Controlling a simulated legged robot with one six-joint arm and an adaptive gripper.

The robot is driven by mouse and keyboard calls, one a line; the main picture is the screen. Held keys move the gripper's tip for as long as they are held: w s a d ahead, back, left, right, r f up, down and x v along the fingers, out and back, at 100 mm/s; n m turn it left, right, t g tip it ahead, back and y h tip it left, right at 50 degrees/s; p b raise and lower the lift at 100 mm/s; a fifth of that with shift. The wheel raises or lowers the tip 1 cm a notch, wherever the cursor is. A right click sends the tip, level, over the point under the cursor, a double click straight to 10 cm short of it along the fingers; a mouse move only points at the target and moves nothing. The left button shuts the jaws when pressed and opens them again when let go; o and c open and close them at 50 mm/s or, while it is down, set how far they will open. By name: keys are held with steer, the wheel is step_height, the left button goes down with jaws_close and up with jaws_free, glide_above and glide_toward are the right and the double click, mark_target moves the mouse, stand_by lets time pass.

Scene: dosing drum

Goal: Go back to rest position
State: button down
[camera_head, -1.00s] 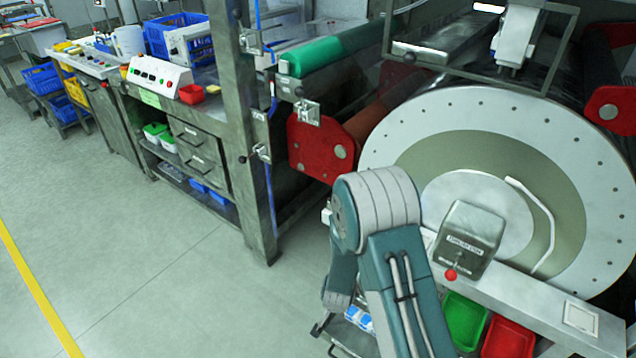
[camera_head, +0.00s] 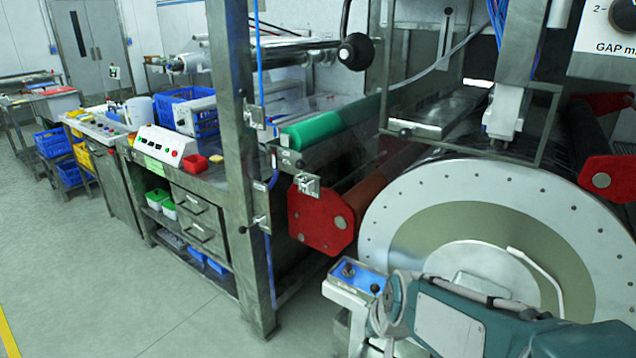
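My arm shows at the lower right of the head view, a teal and grey link lying nearly level across the lower front of the big drum. My gripper is outside the picture, so I cannot see whether it holds anything. The dosing drum (camera_head: 420,205) is a large pale disc with a ring of small holes, an olive band and a white curved handle (camera_head: 538,272). My arm hides part of its lower edge.
A blue-topped control box (camera_head: 357,275) stands just left of my arm. Red brackets (camera_head: 318,215) and a green roller (camera_head: 325,128) are behind. A steel workbench (camera_head: 190,180) with bins stands left. The grey floor (camera_head: 75,270) is clear at lower left.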

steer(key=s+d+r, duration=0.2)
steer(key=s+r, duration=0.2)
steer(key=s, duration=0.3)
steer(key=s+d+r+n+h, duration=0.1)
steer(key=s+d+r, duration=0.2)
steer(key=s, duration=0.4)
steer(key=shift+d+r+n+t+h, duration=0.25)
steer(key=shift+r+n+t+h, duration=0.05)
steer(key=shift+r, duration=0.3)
